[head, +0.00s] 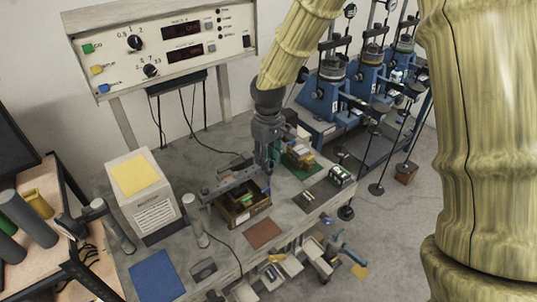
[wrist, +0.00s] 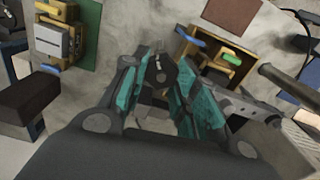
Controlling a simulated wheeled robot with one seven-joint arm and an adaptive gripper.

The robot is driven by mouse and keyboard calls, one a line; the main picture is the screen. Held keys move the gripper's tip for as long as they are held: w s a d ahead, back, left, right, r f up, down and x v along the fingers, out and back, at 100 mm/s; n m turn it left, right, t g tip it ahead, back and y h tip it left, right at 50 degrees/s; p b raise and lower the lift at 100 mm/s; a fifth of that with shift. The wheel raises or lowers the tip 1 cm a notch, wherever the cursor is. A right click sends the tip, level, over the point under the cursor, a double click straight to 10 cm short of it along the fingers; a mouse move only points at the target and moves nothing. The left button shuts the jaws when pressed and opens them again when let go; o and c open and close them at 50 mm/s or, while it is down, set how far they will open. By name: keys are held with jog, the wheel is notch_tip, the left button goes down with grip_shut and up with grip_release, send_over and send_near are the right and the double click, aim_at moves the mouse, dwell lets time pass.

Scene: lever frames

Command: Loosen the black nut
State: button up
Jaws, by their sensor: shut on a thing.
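My gripper (head: 272,160) points down over the workbench at the end of a grey metal lever bar (head: 232,183). In the wrist view my gripper's teal-padded fingers (wrist: 160,82) close around a small dark piece, which looks like the black nut (wrist: 165,72). A small bright pin shows at its top. The lever bar (wrist: 250,106) runs off to the right of the fingers. In the head view the nut is hidden by the gripper, and how far it is turned cannot be seen.
An open wooden box (head: 243,212) stands below the bar. A white box with a yellow top (head: 140,190) stands to the left. A brown mat (head: 263,234) and a blue mat (head: 157,276) lie in front. Blue lever frames (head: 322,98) stand behind to the right.

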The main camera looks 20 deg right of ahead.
jog(key=shift+n, duration=1.1)
jog(key=o, duration=1)
jog(key=shift+d, duration=0.1)
jog(key=shift+r, duration=0.1)
notch_tip(320, 180, up, 12)
jog(key=shift+f, duration=0.1)
jog(key=shift+d, duration=0.1)
